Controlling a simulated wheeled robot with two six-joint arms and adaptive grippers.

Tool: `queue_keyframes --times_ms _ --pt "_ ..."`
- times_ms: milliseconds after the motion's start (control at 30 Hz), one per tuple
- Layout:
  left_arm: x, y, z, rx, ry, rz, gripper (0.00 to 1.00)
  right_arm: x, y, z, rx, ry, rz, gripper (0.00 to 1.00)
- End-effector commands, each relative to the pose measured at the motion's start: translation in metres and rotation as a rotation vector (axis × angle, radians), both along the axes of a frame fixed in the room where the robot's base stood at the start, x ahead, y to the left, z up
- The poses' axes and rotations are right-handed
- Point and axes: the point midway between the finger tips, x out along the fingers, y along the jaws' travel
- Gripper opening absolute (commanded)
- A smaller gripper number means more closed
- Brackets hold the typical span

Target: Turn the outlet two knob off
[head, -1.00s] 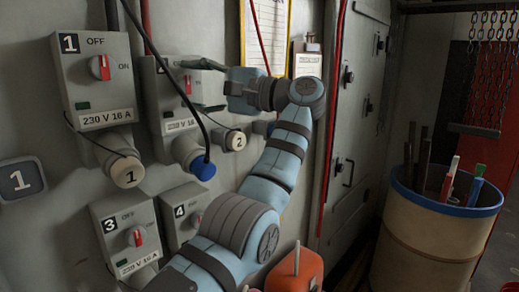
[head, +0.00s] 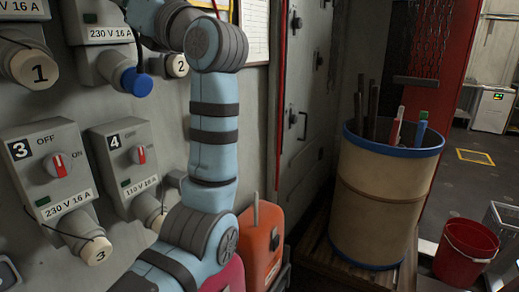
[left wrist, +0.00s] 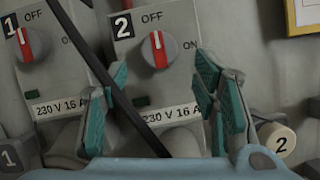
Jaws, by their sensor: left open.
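The outlet two knob (left wrist: 157,49) is a grey dial with a red bar, on a grey box marked 2 in the left wrist view. The bar stands nearly upright below the OFF label; ON is to its right. My left gripper (left wrist: 162,70) is open and empty, its teal fingers spread either side of and below the knob, with no visible contact. In the head view only the lower part of the outlet two box (head: 88,38) shows; its knob is out of frame, and so are my left fingertips. My right gripper is not in view.
A black cable (left wrist: 112,85) crosses between the fingers. The outlet one knob (left wrist: 32,44) is to the left. Below are the outlet three box (head: 48,170) and outlet four box (head: 125,165). A blue plug (head: 137,83) sticks out. A barrel (head: 385,195) stands at right.

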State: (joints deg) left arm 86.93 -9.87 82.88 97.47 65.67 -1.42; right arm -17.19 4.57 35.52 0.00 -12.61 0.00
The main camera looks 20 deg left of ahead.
Motion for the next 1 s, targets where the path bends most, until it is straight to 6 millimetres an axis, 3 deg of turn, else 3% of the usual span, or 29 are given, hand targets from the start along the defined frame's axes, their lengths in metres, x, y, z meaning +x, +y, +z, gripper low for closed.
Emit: queue_keyframes --times_ms 267,300,533,667,1000 --pt "-0.028 -0.073 -0.03 -0.003 0.0 -0.003 0.54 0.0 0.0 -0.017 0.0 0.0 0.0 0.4" --pt "-0.03 -0.076 -0.037 0.001 -0.004 0.0 0.54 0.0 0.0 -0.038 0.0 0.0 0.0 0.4" --pt "-0.039 -0.096 -0.051 0.001 -0.004 0.005 0.54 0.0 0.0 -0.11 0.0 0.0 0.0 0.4" --pt "-0.005 -0.095 -0.053 0.138 0.102 0.103 0.54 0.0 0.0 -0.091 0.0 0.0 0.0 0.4" --pt "0.078 -0.115 -0.105 0.522 0.368 0.255 0.54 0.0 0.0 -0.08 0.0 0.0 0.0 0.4"
